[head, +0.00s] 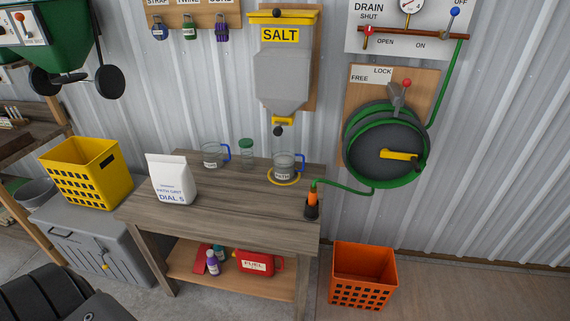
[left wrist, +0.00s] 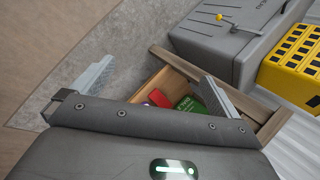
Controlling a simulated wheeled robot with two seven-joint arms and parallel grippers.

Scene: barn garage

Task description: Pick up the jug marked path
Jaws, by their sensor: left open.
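The jug marked PATH (head: 284,168) is a clear jug with a blue handle on its right. It stands upright inside a yellow ring (head: 297,181) on the wooden bench (head: 240,205), below the SALT dispenser. A second clear jug (head: 212,160) with a blue handle stands further left; I cannot read its label. My left gripper (left wrist: 158,72) shows in the left wrist view, open and empty, its two fingers wide apart. No jug shows between them. Neither gripper shows in the head view.
The SALT dispenser (head: 282,78) hangs above the jug. A white DIAL 5 bag (head: 171,180), a green-lidded jar (head: 247,153) and an orange-tipped hose nozzle (head: 312,204) are on the bench. An orange crate (head: 362,276) stands right, a yellow crate (head: 82,172) left.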

